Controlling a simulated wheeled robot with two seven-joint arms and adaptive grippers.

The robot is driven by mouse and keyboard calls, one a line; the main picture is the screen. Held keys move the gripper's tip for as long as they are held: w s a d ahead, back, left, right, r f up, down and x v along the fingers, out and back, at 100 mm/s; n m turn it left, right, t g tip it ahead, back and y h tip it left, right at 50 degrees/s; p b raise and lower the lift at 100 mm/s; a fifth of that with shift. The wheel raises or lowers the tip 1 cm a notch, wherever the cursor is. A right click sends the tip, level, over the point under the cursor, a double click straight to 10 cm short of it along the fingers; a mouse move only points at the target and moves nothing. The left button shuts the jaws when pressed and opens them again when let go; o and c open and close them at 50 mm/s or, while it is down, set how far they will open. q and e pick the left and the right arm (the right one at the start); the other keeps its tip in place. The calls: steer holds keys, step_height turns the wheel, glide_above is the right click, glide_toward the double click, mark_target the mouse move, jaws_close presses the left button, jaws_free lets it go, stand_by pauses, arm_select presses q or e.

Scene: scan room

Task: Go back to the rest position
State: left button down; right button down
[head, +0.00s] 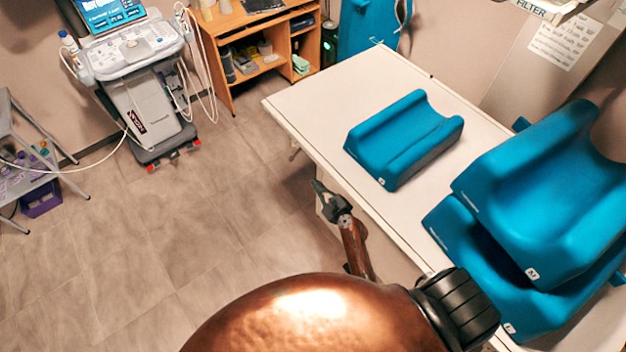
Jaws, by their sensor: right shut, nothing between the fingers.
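My right gripper (322,196) shows in the middle of the head view, dark and small at the end of a copper-brown arm. Its fingers are shut and hold nothing. It is at the long left edge of the white table, over or just beside that edge. A large copper part of my own body fills the bottom of the view and hides what lies below it. My left gripper is not in the view.
The white table (330,97) carries a small blue cushion (405,135) and two larger stacked blue cushions (545,190). An ultrasound machine (140,80) and a wooden shelf (262,45) stand at the back. A metal side table (25,180) is at left. The floor (150,240) between is clear.

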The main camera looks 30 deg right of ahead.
steer(key=shift+s, duration=0.1)
stand_by(0.5)
steer(key=s+a+f+n+g, duration=0.1)
steer(key=s+f+n+g, duration=0.45)
steer(key=s+f, duration=0.8)
steer(key=s+a+f+n+g, duration=0.25)
steer(key=s+f+n, duration=0.7)
steer(key=f, duration=0.75)
steer(key=s+d+f+n+g, duration=0.1)
steer(key=s+f+n, duration=0.3)
steer(key=s, duration=0.7)
steer(key=s+d+f+n+g, duration=0.2)
steer(key=s+n, duration=0.4)
steer(key=s, duration=0.6)
steer(key=s+d+f+n+g+h, duration=0.1)
steer(key=s+f+n+g, duration=0.3)
steer(key=s, duration=0.8)
step_height(320, 180, down, 2)
steer(key=shift+d+f+n, duration=0.15)
steer(key=shift+f+n, duration=0.1)
steer(key=shift+n, duration=0.65)
